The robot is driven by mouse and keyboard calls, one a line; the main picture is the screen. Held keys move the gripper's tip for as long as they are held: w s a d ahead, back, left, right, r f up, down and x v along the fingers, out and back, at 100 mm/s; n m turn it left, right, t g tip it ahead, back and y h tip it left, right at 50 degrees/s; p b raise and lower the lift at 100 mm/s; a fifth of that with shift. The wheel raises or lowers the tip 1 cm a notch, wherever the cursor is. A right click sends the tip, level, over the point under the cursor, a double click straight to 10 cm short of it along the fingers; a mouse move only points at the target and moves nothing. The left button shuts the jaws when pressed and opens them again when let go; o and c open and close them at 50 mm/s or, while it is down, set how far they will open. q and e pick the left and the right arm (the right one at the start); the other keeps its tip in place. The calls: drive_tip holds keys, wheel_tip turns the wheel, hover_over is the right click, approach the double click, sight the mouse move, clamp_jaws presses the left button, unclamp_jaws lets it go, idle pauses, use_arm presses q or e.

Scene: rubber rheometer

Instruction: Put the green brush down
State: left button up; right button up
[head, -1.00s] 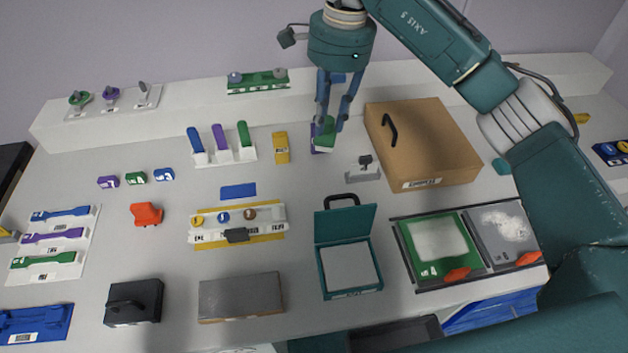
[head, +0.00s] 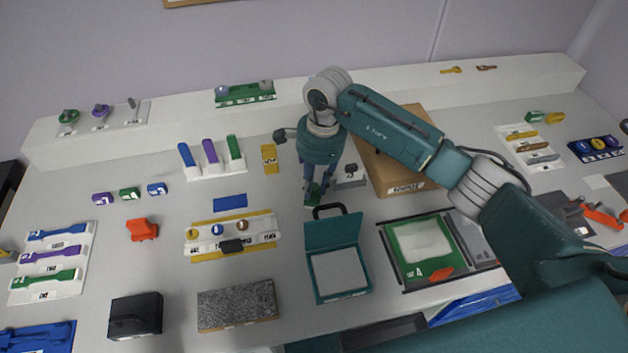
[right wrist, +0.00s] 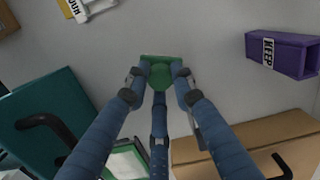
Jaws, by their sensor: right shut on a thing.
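The green brush (head: 313,195) is between the fingers of my right gripper (head: 314,188), behind the open teal case in the head view. The right wrist view shows the green brush (right wrist: 160,76) pinched between both fingertips (right wrist: 160,82), with grey table around it. I cannot tell whether the brush touches the table. My left gripper is not in view.
The teal case (head: 338,270) with raised lid stands just in front of the gripper. A cardboard box (head: 405,185) is to the right, with a small grey stand (head: 349,178) between. Bare table lies left of the gripper, before the labelled rack (head: 232,235).

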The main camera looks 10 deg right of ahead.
sight(318, 185)
drive_tip(key=shift+f+b, duration=0.2)
drive_tip(key=shift+b, duration=0.1)
drive_tip(key=o, duration=1)
drive_tip(key=shift+r, duration=0.15)
drive_tip(key=shift+r+p, duration=0.25)
drive_tip(key=shift+p, duration=0.15)
drive_tip(key=r+b, duration=0.1)
drive_tip(key=r, duration=0.3)
drive_tip(key=r+b, duration=0.1)
drive_tip(key=r, duration=0.2)
drive_tip(key=d+r+b, duration=0.1)
drive_tip(key=r+b, duration=0.1)
drive_tip(key=r, duration=0.2)
drive_tip(key=shift+r, duration=0.3)
drive_tip(key=shift+s, duration=0.1)
